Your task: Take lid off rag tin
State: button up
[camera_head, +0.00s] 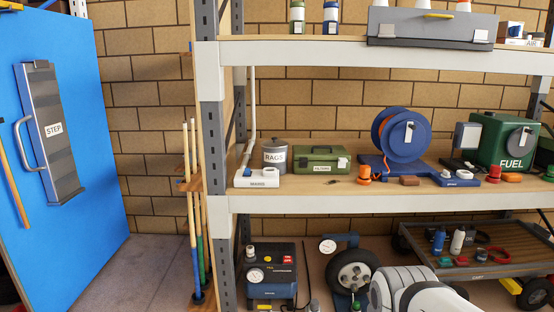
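The rag tin (275,157) is a grey round tin labelled RAGS, upright on the middle shelf (330,188) near its left end. Its grey lid (275,142) sits on top of it. A white and grey link of my arm shows at the bottom right, below the shelf. My gripper is not in view.
The shelf upright (212,140) rises on the left, and the upper shelf (300,52) lies above. A blue reel (378,133) stands farther right.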

aim_at(275, 143)
jog(key=z, duration=0.05)
jog(key=i, duration=2)
jog(key=u, duration=0.55)
jog(key=i, duration=0.8)
jog(key=u, duration=0.25)
